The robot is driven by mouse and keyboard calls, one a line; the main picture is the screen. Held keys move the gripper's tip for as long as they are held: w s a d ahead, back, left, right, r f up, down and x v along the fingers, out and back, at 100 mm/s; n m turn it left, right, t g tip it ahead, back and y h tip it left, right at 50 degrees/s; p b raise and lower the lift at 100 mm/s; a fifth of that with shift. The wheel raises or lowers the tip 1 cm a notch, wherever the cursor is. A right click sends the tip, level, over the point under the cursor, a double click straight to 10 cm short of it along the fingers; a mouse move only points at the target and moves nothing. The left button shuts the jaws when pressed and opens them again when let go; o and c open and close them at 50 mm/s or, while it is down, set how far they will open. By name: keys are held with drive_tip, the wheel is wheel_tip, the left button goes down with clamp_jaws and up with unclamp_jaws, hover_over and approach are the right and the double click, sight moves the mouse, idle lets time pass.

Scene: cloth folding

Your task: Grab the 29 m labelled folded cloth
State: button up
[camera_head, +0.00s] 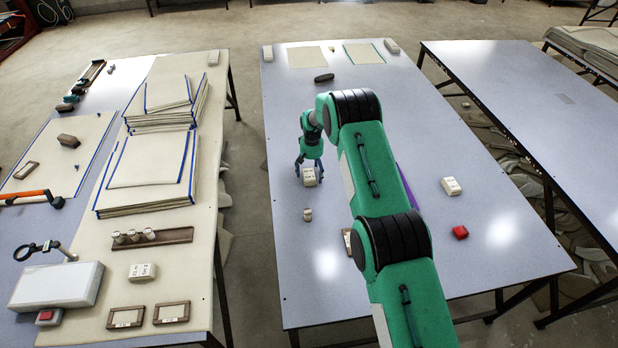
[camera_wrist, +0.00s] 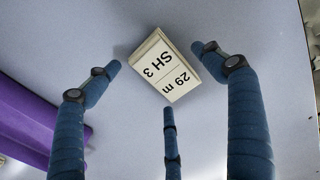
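The folded cloth labelled "29 m" and "SH 3" (camera_wrist: 168,66) is a small cream block lying on the table. In the wrist view its label reads upside down. It also shows in the head view (camera_head: 309,177), just below my gripper. My gripper (camera_wrist: 165,88) has blue fingers spread apart around the cloth. No finger clearly touches it. In the head view my gripper (camera_head: 309,168) points down over the middle table.
Something purple (camera_wrist: 40,125) lies to the side, partly behind my arm. The left table holds stacked cloths (camera_head: 150,175).

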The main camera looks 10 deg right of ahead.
sight(312, 173)
drive_tip(key=c, duration=1)
drive_tip(key=shift+r, duration=0.15)
drive_tip(key=shift+c, duration=0.2)
wheel_tip(312, 173, up, 10)
drive_tip(key=shift+p, duration=0.45)
